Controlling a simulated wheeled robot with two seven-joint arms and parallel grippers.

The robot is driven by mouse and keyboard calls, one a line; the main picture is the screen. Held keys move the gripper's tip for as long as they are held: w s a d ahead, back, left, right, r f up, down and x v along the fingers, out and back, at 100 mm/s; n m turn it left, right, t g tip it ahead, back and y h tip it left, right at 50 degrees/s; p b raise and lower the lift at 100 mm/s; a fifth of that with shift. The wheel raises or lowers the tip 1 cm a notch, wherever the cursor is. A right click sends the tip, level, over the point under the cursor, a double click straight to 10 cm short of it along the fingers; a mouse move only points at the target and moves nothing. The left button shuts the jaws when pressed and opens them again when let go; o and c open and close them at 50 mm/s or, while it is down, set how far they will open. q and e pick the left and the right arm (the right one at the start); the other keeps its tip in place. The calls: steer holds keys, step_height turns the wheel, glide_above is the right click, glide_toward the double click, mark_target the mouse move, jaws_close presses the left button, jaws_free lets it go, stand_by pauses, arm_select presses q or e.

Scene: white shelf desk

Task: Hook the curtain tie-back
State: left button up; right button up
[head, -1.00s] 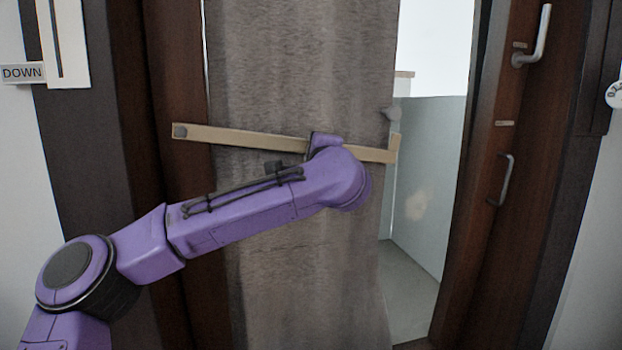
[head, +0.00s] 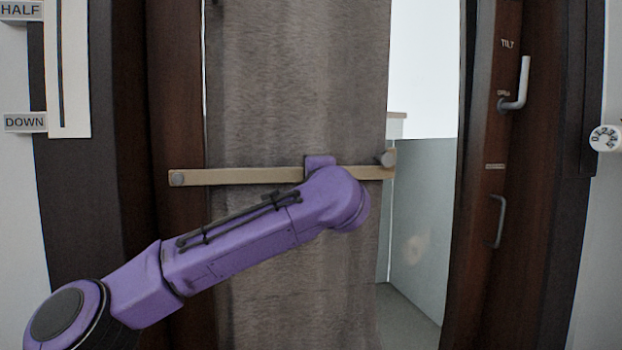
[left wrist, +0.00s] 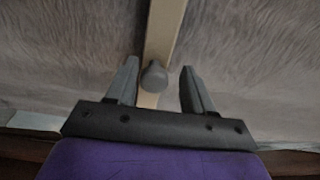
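The tan tie-back strap (head: 245,176) crosses the grey-brown curtain (head: 290,80) almost level. Contact is unclear.
A dark wooden frame borders the curtain on both sides. On the right are a lever handle (head: 522,85) and a pull handle (head: 499,222). A numbered dial (head: 605,138) is at the far right. A slider panel (head: 68,70) with labels is at the left.

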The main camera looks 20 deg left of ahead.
arm_select(q)
steer(key=shift+f, duration=0.1)
steer(key=r+v, duration=0.1)
steer(key=v, duration=0.9)
steer(key=shift+s+f, duration=0.25)
steer(key=shift+f, duration=0.2)
steer(key=shift+d, duration=0.2)
